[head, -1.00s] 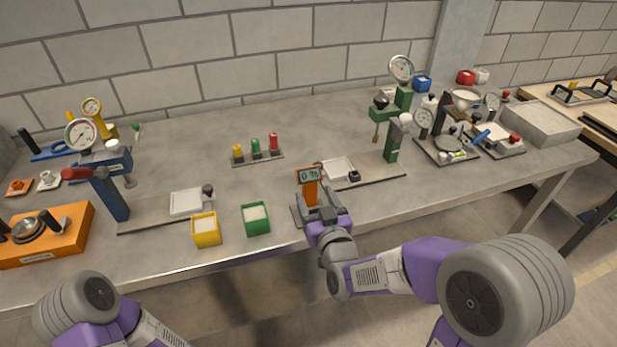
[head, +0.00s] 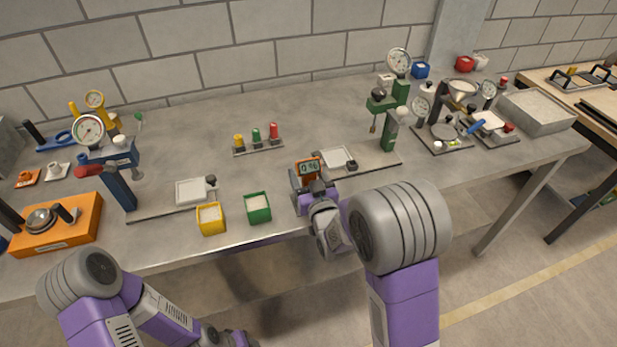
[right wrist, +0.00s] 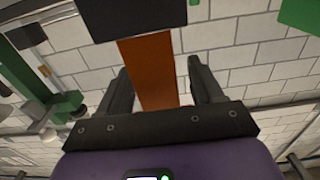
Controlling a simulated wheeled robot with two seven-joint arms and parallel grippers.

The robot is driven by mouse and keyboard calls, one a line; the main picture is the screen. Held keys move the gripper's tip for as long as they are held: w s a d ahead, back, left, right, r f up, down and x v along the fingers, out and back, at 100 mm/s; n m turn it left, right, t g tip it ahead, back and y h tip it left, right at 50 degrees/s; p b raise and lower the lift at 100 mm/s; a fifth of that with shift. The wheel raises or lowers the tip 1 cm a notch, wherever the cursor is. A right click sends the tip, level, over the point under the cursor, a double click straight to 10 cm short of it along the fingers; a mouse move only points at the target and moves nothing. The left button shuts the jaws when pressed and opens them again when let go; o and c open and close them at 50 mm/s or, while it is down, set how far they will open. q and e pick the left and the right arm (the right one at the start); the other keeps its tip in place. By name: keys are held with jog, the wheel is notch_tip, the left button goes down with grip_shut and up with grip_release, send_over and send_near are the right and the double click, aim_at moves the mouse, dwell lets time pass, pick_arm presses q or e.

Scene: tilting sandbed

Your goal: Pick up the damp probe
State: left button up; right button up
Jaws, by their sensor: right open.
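The damp probe (head: 308,168) is orange with a dark display reading 0 %. It stands upright near the front edge of the bench. My right gripper (head: 313,184) is at the probe with its fingers open. In the right wrist view, the probe's orange body (right wrist: 151,72) lies between the two spread fingers of the gripper (right wrist: 160,80), with a gap on each side. The probe's lower part is hidden by the gripper in the head view. My left gripper (head: 232,338) shows only partly at the bottom edge, below the bench, and its fingers cannot be made out.
A green box (head: 257,216) and a yellow box (head: 211,228) stand left of the probe. A green-posted gauge stand (head: 390,107) with a white pan (head: 337,160) is behind right. A rack of coloured plungers (head: 257,149) stands further back. Bare bench lies between.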

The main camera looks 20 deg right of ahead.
jog(key=shift+w, duration=0.3)
jog(key=shift+c, duration=0.3)
jog(key=c, duration=0.8)
notch_tip(320, 180, up, 10)
jog(key=p, duration=0.3)
jog(key=shift+f, duration=0.2)
notch_tip(320, 180, up, 6)
jog(key=p, duration=0.4)
jog(key=shift+r, duration=0.25)
